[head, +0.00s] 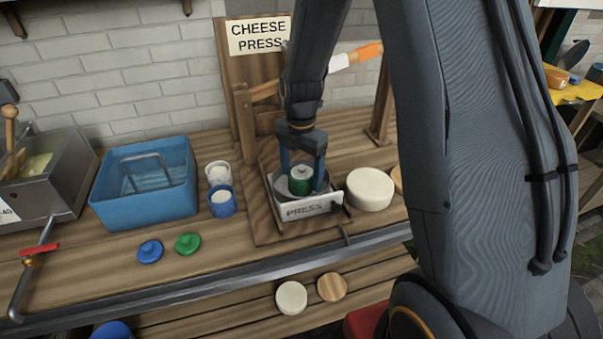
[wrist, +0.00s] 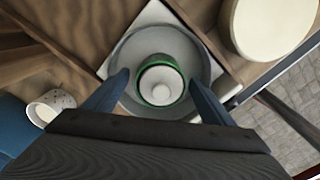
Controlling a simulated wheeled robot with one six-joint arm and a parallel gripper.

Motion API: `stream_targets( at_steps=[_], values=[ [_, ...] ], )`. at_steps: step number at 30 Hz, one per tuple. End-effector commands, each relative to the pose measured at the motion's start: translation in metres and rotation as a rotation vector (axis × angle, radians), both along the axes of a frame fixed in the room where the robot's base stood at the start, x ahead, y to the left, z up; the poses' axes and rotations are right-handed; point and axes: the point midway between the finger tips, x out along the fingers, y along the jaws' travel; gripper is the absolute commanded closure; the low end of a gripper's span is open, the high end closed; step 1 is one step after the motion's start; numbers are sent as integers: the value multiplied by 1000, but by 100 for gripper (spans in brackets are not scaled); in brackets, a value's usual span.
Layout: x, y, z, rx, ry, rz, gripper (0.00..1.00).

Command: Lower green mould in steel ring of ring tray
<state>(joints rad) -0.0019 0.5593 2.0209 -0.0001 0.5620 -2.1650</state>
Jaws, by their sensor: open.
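The green mould (head: 299,180) stands upright on the ring tray (head: 307,208), which is marked PRESS. In the wrist view the green mould (wrist: 161,84) shows from above with a pale round piece inside its green rim. It sits within the grey steel ring (wrist: 125,52), with a gap all around it. My gripper (head: 303,182) is open and points down over the tray. Its two blue fingers stand on either side of the mould, apart from it, as the wrist view also shows (wrist: 163,90). The mould's base is hard to see.
A blue mould (head: 222,202) and a white cup (head: 218,174) stand left of the tray. Blue (head: 150,251) and green (head: 188,243) lids lie in front. A blue tub (head: 144,183) is further left. A cheese wheel (head: 370,189) is close on the right. The press's wooden lever (head: 265,91) is behind.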

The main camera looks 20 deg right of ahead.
Motion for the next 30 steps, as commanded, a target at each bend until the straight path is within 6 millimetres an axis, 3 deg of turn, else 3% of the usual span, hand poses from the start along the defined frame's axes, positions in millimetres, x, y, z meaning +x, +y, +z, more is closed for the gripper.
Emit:
stream_targets(
  at_steps=[13, 20, 23, 30],
  values=[
    [1, 0, 60, 1, -4, 0, 23],
    [-2, 0, 76, 0, -4, -30, 23],
    [-12, 0, 77, 1, -8, -143, 23],
    [-53, 0, 78, 13, -38, -672, 23]
  ],
)
